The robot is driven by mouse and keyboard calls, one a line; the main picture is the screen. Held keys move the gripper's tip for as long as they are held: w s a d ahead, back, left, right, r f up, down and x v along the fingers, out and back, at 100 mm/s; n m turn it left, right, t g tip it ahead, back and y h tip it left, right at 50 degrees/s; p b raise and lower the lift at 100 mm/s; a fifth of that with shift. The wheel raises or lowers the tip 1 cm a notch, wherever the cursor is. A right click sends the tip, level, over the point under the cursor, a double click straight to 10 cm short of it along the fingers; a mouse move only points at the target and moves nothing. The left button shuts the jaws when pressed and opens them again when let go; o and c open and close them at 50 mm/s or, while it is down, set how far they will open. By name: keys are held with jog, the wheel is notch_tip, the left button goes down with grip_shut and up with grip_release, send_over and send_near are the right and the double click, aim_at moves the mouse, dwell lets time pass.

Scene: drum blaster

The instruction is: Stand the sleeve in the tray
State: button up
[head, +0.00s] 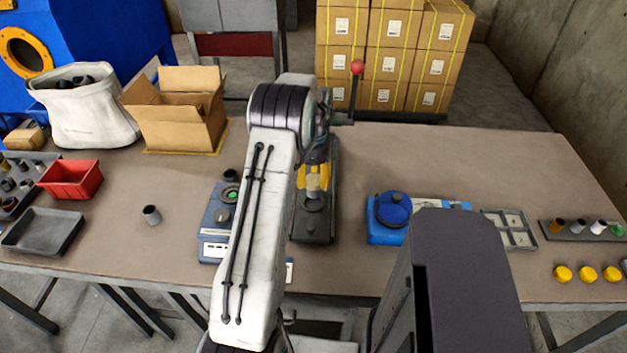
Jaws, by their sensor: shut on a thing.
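A short grey sleeve (151,214) with a dark opening stands on the table left of my arm. A shallow grey tray (42,232) lies empty near the table's front left edge. A second dark tray (12,211) behind it holds several small sleeve-like parts. A dark round part (230,175) sits at the back of a blue-grey device (213,222). My arm crosses the middle of the view and covers part of this device. I cannot make out my gripper or anything in it; the arm hides that area.
A dark press (313,228) with yellow parts and a red-knobbed lever (357,67) stands beside my arm. A red bin (72,179), open carton (180,110) and white sack (90,112) stand left. A blue device (385,235) stands right. The table around the grey sleeve is clear.

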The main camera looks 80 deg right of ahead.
aim_at(313, 179)
notch_tip(313, 179, up, 10)
jog(key=p, duration=0.6)
jog(key=shift+p, duration=0.35)
jog(key=shift+w+r, duration=0.1)
jog(key=shift+r, duration=0.1)
dwell(0.5)
